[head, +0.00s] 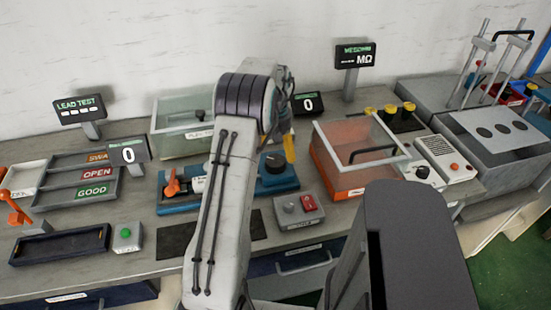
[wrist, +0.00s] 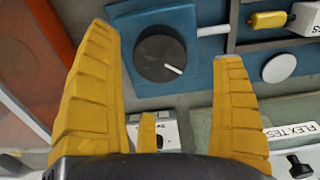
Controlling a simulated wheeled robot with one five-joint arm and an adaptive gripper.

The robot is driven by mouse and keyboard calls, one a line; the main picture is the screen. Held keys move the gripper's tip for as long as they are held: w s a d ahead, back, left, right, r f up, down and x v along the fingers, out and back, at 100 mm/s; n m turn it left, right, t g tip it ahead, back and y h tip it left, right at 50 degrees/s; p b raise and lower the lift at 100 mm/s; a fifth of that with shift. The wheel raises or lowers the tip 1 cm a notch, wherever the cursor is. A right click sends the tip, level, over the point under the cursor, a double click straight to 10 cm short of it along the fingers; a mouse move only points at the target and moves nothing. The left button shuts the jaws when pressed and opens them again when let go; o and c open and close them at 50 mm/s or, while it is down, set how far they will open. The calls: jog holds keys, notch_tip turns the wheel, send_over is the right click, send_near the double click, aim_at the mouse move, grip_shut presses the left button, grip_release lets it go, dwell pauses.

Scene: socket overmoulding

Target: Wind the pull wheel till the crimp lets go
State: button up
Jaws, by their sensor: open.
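The pull wheel (wrist: 160,58) is a dark round knob with a white mark, on a blue block of the pull tester (wrist: 124,85). In the head view the wheel (head: 273,160) sits at the right end of the blue tester (head: 207,204), partly behind my arm. My gripper (wrist: 167,44) is open and empty, its yellow fingers on either side of the wheel in the wrist picture; I cannot tell whether they touch it. In the head view one yellow finger (head: 290,149) shows by the wheel. A white rod (wrist: 213,31) runs from the block towards a yellow piece (wrist: 268,19); I cannot identify the crimp.
An orange clear-lidded box (head: 340,172) stands close right of the wheel. A grey switch box (head: 299,209) is in front, and a display reading 0 (head: 308,104) behind. A dark mat (head: 176,240) lies in front.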

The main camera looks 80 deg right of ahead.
aim_at(276, 160)
notch_tip(276, 160, up, 7)
jog(key=shift+r, duration=0.2)
dwell(1.0)
